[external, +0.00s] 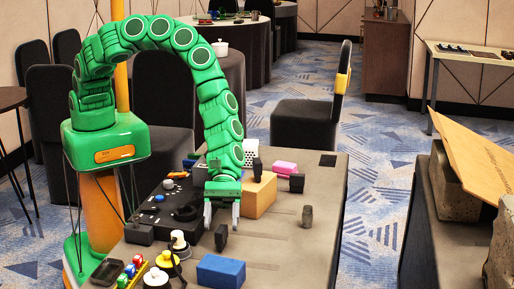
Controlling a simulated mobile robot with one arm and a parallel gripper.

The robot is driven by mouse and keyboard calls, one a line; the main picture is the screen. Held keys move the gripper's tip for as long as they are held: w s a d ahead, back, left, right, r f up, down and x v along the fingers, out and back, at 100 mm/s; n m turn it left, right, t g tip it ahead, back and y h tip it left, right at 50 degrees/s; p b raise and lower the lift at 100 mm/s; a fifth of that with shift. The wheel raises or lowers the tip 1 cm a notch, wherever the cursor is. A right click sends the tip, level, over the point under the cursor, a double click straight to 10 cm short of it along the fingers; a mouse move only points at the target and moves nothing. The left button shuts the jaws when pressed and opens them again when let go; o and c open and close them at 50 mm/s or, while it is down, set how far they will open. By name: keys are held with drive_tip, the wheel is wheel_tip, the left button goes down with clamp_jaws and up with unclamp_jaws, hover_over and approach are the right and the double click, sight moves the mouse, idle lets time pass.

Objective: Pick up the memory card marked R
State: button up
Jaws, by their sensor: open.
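My gripper (222,213) is open and points down over the grey table (268,252), its two pale fingers apart with nothing seen between them. A small dark upright piece (221,237) stands just in front of and below the fingers. A dark grey piece (307,216) stands alone to the right. Another black piece (297,183) sits further back by a pink block, and one more (257,169) rests on the tan block. No letter R can be read, so I cannot tell which, if any, is the memory card.
A blue block (221,271) lies at the front, and a tan block (258,194) stands right of my gripper. A black panel with knobs (160,208) and white and yellow pieces (155,277) crowd the left. The table's right front is fairly clear.

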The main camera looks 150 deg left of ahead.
sight(221, 243)
drive_tip(key=shift+f, duration=1.6)
drive_tip(key=shift+x, duration=1)
drive_tip(key=shift+w+d+f, duration=0.1)
drive_tip(key=shift+w+d, duration=0.15)
drive_tip(key=shift+w, duration=0.1)
clamp_jaws()
